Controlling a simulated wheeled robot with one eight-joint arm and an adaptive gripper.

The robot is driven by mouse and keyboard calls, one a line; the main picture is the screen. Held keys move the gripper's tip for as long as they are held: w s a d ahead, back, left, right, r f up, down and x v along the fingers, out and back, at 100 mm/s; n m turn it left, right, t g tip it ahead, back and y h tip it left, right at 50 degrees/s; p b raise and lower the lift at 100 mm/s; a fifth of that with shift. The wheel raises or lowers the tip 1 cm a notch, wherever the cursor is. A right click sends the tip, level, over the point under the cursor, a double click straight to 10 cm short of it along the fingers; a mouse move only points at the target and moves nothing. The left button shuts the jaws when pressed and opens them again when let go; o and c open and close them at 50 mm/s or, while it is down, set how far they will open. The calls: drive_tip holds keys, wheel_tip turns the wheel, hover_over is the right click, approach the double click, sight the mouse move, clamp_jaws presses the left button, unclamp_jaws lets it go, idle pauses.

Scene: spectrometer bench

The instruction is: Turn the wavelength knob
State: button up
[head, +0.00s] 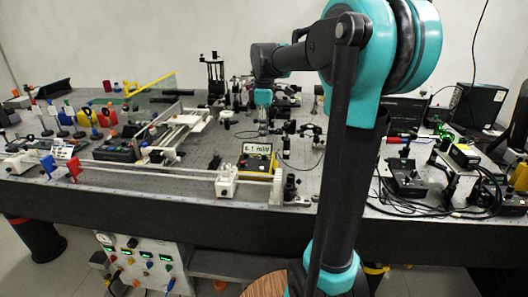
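My gripper (263,127) hangs pointing down above the middle of the optical bench (140,192), below the teal wrist of my arm. It is small and dark against the equipment behind it, so I cannot tell whether its fingers are open or shut. It is above and behind a yellow-framed meter (257,158) whose display seems to read 6.1 mW. I cannot pick out the wavelength knob for certain. My large arm link covers part of the bench right of centre.
A white rail (172,134) and coloured holders (83,117) stand on the left. Black mounts (215,75) crowd the back. Black boxes and cables (405,178) fill the right. A control panel (143,262) sits below the bench. Bare bench shows at front left.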

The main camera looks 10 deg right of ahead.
sight(264, 155)
wheel_tip(264, 155, down, 8)
drive_tip(key=shift+f, duration=0.25)
drive_tip(key=shift+c, duration=0.5)
clamp_jaws()
